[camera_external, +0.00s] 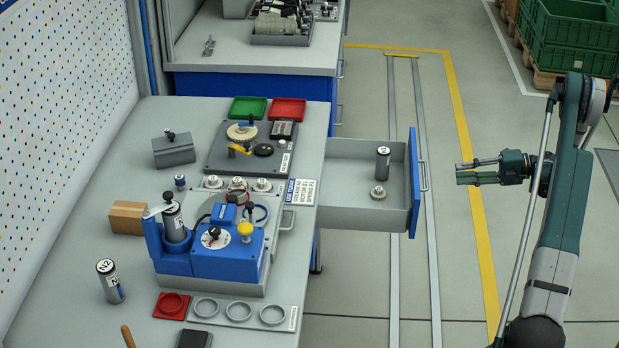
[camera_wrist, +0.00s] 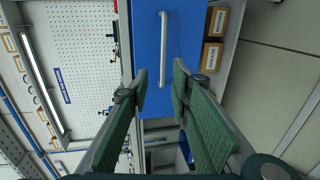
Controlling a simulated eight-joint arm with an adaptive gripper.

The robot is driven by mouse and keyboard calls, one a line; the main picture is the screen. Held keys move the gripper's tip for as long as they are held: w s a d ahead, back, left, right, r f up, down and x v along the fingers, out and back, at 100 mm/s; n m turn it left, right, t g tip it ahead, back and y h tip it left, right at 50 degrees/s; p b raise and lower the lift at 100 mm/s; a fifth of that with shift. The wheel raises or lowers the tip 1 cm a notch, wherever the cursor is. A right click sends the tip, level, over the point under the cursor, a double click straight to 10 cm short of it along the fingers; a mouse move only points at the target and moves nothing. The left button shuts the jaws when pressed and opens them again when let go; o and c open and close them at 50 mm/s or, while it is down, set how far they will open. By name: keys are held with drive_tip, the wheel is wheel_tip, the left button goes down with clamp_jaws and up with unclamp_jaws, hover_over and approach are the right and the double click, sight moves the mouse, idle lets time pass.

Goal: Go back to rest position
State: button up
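My gripper (camera_external: 459,172) is in mid-air right of the open drawer (camera_external: 353,219), above the floor and apart from the drawer's blue front. Its two green fingers point left and stand apart, with nothing between them. In the wrist view my gripper (camera_wrist: 160,82) also shows open and empty. The blue drawer front (camera_wrist: 168,25) with its pale handle (camera_wrist: 162,50) lies ahead of the fingers. My arm rises at the right side of the external view.
The workbench (camera_external: 60,300) holds a blue fixture (camera_external: 225,262), a grey cylinder (camera_external: 110,281) and several trays. A cylinder (camera_external: 382,163) and a small metal part (camera_external: 378,193) are in the drawer. Green crates (camera_external: 570,40) stand at the back right. The floor between drawer and arm is clear.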

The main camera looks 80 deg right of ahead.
drive_tip(key=w+r+m+t+h, duration=0.3)
drive_tip(key=w+r+t+h, duration=0.15)
drive_tip(key=w+r, duration=2.95)
drive_tip(key=w+a+r+m+g+h+p, duration=0.15)
drive_tip(key=w+a+r+m+h, duration=0.65)
drive_tip(key=w+a+r, duration=1.2)
drive_tip(key=w+a+f+m+g+y, duration=0.1)
drive_tip(key=a+f+m+g+y, duration=0.2)
drive_tip(key=a, duration=1.1)
drive_tip(key=w+a+f+m+g+y, duration=0.1)
drive_tip(key=w+a+f+m+g, duration=0.25)
drive_tip(key=a, duration=1.05)
drive_tip(key=s+a+f+g+y, duration=0.1)
drive_tip(key=s+a+f+y, duration=0.1)
drive_tip(key=s+a+f, duration=0.5)
drive_tip(key=s+a+f+g+y, duration=0.2)
drive_tip(key=s+a+f, duration=0.5)
drive_tip(key=a, duration=1)
drive_tip(key=s+a+f+g+y, duration=0.2)
drive_tip(key=s+a+f+y, duration=0.2)
drive_tip(key=s+a+f, duration=0.3)
drive_tip(key=s+a, duration=0.1)
drive_tip(key=a, duration=0.3)
drive_tip(key=shift+s+a+f+p, duration=0.15)
drive_tip(key=shift+s+a+p, duration=0.15)
drive_tip(key=shift+s+a, duration=0.1)
